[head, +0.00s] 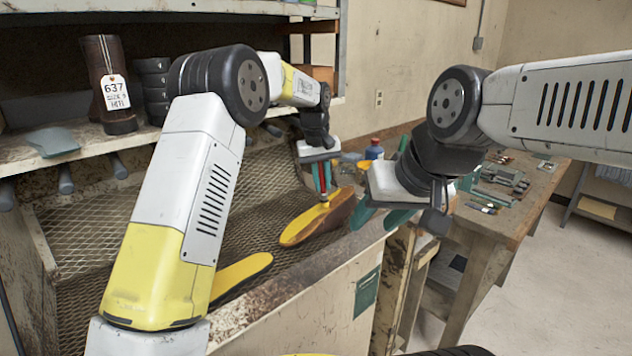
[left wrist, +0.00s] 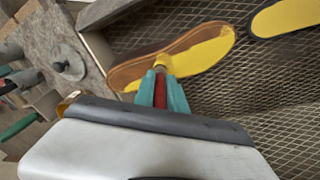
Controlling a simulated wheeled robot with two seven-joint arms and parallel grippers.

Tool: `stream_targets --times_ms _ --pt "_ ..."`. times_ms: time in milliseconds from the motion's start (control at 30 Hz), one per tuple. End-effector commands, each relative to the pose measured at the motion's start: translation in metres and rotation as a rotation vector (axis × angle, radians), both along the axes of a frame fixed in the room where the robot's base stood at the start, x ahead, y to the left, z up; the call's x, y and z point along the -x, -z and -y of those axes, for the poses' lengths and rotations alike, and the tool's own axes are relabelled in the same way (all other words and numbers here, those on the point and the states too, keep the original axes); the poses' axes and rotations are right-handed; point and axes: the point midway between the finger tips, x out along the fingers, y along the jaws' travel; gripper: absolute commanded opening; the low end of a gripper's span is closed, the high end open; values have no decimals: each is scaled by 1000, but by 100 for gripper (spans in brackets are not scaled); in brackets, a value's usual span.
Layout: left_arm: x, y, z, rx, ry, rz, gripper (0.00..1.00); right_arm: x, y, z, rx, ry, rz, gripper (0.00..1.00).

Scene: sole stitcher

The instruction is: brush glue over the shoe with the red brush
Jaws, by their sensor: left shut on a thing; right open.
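The shoe (head: 308,222) lies sole up on the mesh tray of the machine, brown at the right end with yellow over much of its sole. In the left wrist view the shoe (left wrist: 205,50) is yellow at the right and brown at the left end. My left gripper (head: 322,185) is shut on the red brush (head: 324,196), held roughly upright with its tip at the shoe's sole. The red brush (left wrist: 160,90) also shows between the teal fingers; its tip overlaps the sole, but exact contact is unclear. My right gripper (head: 382,217) is open and empty, right of the shoe.
A second yellow sole (head: 240,275) lies on the mesh tray (head: 262,240), partly behind my left arm. A tagged brown boot (head: 107,85) stands on the shelf. A workbench (head: 520,195) with tools and a blue bottle (head: 374,150) is at right. Open floor lies at far right.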

Motion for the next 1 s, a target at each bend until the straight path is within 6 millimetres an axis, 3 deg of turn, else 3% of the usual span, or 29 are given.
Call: stream_targets --times_ms 467,1000 --pt "-9 1 6 0 1 0 0 0 0 0 0 0 0 45" --pt "-24 -10 36 1 1 0 0 0 0 0 0 0 0 45"
